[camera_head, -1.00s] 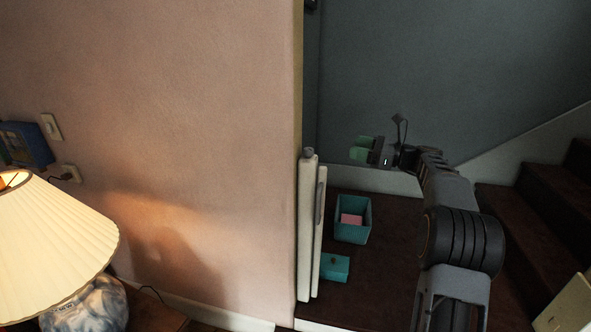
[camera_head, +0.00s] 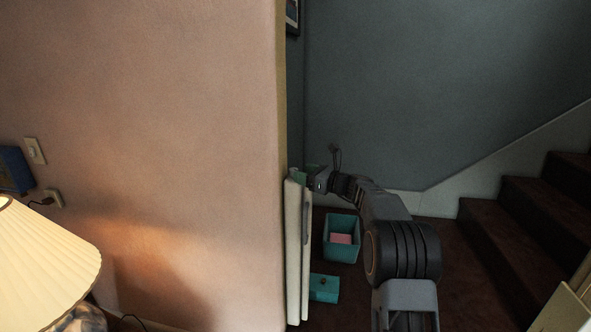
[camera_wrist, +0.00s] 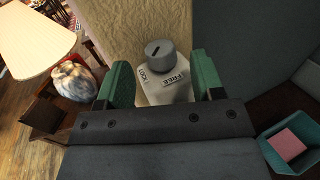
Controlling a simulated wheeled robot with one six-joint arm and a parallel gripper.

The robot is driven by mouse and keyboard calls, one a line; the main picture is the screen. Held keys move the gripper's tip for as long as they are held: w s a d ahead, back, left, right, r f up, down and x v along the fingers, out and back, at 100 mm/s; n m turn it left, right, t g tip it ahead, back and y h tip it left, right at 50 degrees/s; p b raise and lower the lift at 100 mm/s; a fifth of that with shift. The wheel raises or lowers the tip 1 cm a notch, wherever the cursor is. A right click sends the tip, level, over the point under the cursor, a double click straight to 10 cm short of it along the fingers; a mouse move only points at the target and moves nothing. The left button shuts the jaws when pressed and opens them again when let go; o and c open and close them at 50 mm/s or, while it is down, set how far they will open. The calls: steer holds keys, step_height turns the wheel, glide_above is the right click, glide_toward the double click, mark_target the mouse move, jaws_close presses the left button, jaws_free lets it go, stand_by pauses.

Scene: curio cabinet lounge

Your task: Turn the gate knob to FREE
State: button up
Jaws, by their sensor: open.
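The gate knob (camera_wrist: 159,56) is a grey round dial with a dark mark on its top face. It sits on top of the white gate post (camera_head: 293,245). In the wrist view, a LOCK label (camera_wrist: 145,77) and a FREE label (camera_wrist: 176,79) lie on the post top on the near side of the knob. I cannot tell clearly which label the mark points to. My gripper (camera_wrist: 161,68) is open, its green fingers on either side of the post top, with the knob between and slightly beyond them. In the head view my gripper (camera_head: 308,174) is at the gate's top and hides the knob.
A teal bin (camera_head: 327,240) with a pink block (camera_head: 342,238) and a teal box (camera_head: 324,288) stand on the floor right of the gate. Dark stairs (camera_head: 510,225) rise at right. A wall (camera_head: 180,150) and a lamp (camera_head: 40,265) are at left.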

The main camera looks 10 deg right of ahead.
steer(key=shift+p+x, duration=0.35)
steer(key=shift+x, duration=1.45)
steer(key=shift+c, duration=0.4)
steer(key=c, duration=0.8)
